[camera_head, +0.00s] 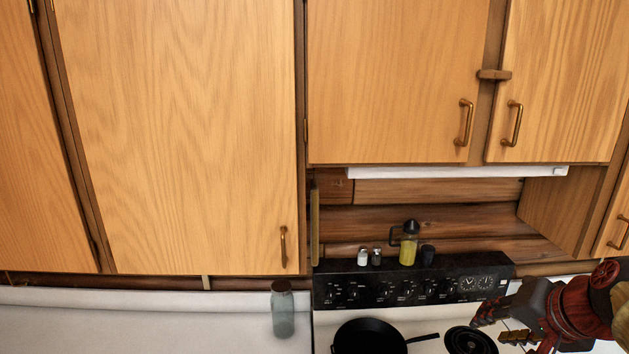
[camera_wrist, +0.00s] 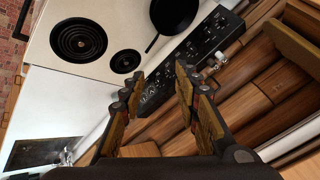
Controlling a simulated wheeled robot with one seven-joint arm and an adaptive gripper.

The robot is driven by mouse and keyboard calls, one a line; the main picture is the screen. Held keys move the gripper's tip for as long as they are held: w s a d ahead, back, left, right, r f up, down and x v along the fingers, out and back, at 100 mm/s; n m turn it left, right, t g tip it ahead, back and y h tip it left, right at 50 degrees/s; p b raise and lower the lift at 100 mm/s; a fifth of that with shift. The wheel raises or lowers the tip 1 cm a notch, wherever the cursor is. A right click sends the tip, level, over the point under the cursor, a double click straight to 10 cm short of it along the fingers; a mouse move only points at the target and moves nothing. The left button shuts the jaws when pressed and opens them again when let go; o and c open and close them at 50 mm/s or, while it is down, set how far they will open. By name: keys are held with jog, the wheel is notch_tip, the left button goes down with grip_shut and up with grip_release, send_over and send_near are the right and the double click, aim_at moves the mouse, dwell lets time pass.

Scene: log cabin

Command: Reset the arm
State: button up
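My gripper (camera_head: 494,325) is at the lower right of the head view, in front of the stove's right side, with my arm coming in from the right edge. In the wrist view my gripper (camera_wrist: 157,83) shows two fingers standing apart with nothing between them. The gripper is open and empty. Beyond the fingertips in the wrist view lies the black control panel (camera_wrist: 205,50) of the stove.
A black pan (camera_head: 368,337) sits on the stove left of a bare burner (camera_head: 470,342). A yellow bottle (camera_head: 408,250) and small shakers (camera_head: 369,257) stand on the panel top. A glass jar (camera_head: 282,310) stands on the left counter. Closed wooden cabinets (camera_head: 180,130) hang above.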

jog(key=s+a+f+n+g+b, duration=0.1)
jog(key=s+a+f+n+b, duration=0.3)
jog(key=f, duration=0.6)
jog(key=s+a+f+n+g+b, duration=0.1)
jog(key=s+a+f+n+b, duration=0.3)
jog(key=s+a+f, duration=0.5)
notch_tip(320, 180, down, 2)
jog(key=shift+s+f+n+b, duration=0.25)
jog(key=shift+n+b, duration=0.05)
jog(key=shift+b, duration=0.65)
